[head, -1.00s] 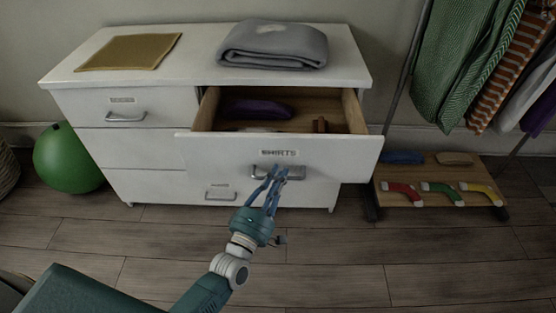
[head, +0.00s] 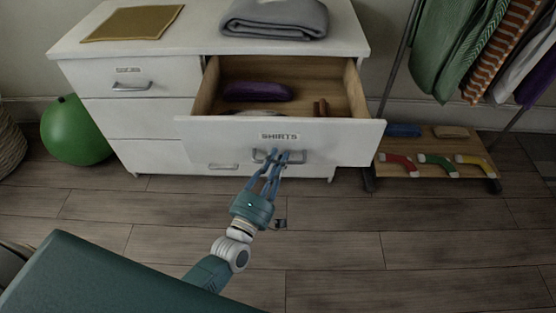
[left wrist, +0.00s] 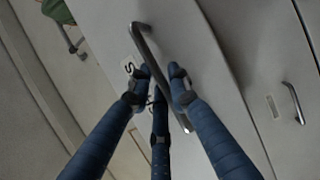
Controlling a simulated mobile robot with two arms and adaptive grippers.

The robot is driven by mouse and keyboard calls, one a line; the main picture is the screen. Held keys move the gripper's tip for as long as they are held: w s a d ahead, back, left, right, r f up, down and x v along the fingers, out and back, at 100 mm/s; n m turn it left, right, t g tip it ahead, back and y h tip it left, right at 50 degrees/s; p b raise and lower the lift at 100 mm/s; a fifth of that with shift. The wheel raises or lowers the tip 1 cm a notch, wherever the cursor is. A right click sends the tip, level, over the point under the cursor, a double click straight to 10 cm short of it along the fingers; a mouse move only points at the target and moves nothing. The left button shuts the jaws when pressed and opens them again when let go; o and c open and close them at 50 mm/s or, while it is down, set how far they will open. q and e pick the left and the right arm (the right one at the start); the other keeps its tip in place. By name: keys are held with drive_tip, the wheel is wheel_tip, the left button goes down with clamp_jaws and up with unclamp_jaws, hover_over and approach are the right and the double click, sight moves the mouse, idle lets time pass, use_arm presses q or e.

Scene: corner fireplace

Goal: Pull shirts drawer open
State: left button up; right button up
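The shirts drawer (head: 345,140), with a white front labelled "SHIRTS", is the top right drawer of a white dresser and stands well out in the head view. A purple folded item (head: 257,92) and a small brown item (head: 321,108) lie inside it. My left gripper (head: 279,158) is at the drawer's metal handle (head: 299,157). In the left wrist view, the blue fingers (left wrist: 162,80) are closed around the handle bar (left wrist: 148,42), on both sides of it. My right gripper is not in view.
The dresser top holds a mustard cloth (head: 132,22) and a grey folded blanket (head: 275,18). A green ball (head: 76,130) is at the left. A clothes rack with a low wooden shelf (head: 437,150) stands close at the right.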

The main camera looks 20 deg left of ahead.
use_arm(q)
drive_tip(key=shift+o, duration=1.1)
drive_tip(key=v, duration=1.2)
drive_tip(key=shift+f, duration=0.1)
